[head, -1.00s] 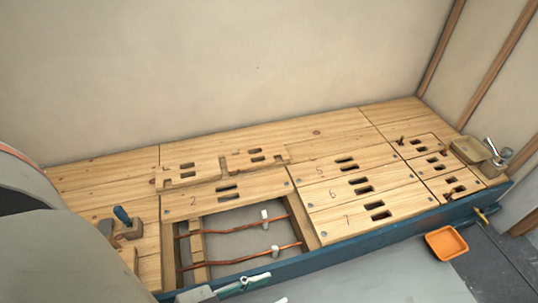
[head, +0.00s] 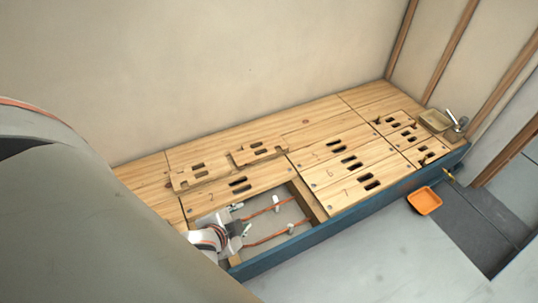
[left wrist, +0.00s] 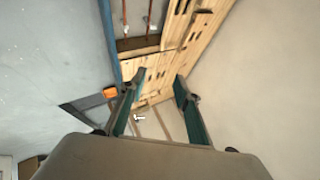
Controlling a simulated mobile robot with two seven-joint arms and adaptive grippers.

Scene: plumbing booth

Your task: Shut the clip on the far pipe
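The far copper pipe (head: 262,211) runs across the opening in the wooden deck. A small white clip (head: 276,203) stands on it, too small to tell whether open or shut. The near pipe (head: 265,239) has a similar white clip (head: 290,228). My left gripper (head: 243,217) is over the left end of the opening, left of both clips and apart from them. Its green fingers are spread with nothing between them, as the left wrist view (left wrist: 160,78) also shows. Both pipes show at the top of that view. My right gripper is not in view.
Numbered slotted boards (head: 350,165) cover the deck right of the opening, and two loose slotted boards (head: 258,149) lie behind it. A blue beam (head: 330,228) edges the front. An orange tray (head: 424,201) is on the floor.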

